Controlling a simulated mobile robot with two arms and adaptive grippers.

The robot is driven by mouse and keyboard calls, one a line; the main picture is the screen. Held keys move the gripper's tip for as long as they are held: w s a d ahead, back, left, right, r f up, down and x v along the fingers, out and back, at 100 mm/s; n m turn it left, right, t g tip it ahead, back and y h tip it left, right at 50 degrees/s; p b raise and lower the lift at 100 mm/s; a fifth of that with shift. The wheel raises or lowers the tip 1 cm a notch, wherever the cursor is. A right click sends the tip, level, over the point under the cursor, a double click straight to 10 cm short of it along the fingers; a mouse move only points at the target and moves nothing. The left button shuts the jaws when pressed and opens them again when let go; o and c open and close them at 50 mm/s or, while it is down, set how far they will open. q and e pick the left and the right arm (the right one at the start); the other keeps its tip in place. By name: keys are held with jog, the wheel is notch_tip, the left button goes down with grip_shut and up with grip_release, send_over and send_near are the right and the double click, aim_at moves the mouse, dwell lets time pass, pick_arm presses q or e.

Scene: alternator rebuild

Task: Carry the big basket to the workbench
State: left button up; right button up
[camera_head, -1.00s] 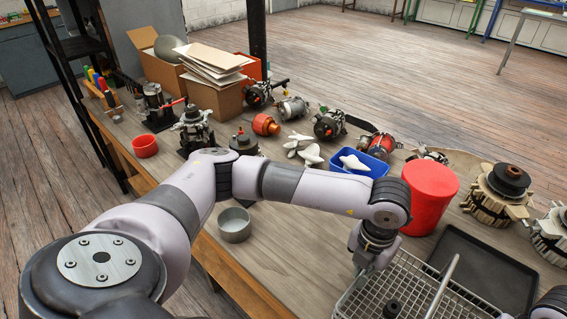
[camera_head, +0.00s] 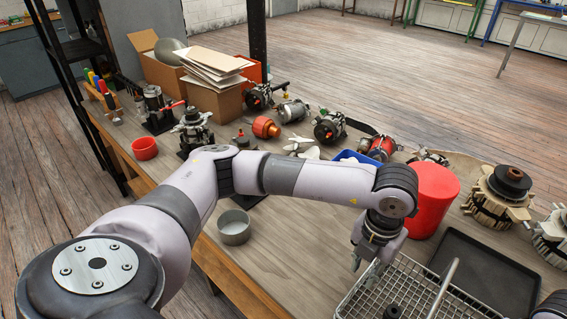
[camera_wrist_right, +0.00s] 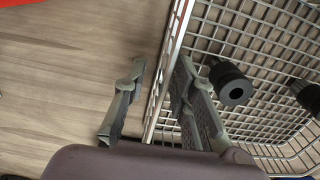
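The big wire basket (camera_head: 412,285) sits at the front right of the wooden table, cut off by the bottom of the head view. Its grey handle bar rises at its middle. My left gripper (camera_head: 365,265) points down at the basket's far left corner, its small fingertips apart; I cannot tell whether it touches the rim. In the right wrist view, my right gripper (camera_wrist_right: 158,98) is open, with its fingers on either side of the basket's wire wall (camera_wrist_right: 166,75). A black cylindrical part (camera_wrist_right: 230,84) lies inside the basket, with another beside it.
A red bucket (camera_head: 434,200) and a black tray (camera_head: 488,270) stand close behind and right of the basket. A grey bowl (camera_head: 235,227), a blue bin (camera_head: 357,164) and several alternator parts crowd the table (camera_head: 275,255). Cardboard boxes (camera_head: 212,98) stand at the back.

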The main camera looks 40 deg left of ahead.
jog(key=shift+r, duration=0.1)
pick_arm(q)
notch_tip(320, 180, up, 8)
jog(key=shift+r, duration=0.15)
pick_arm(e)
notch_tip(320, 180, up, 12)
jog(key=shift+f, duration=0.1)
dwell(0.6)
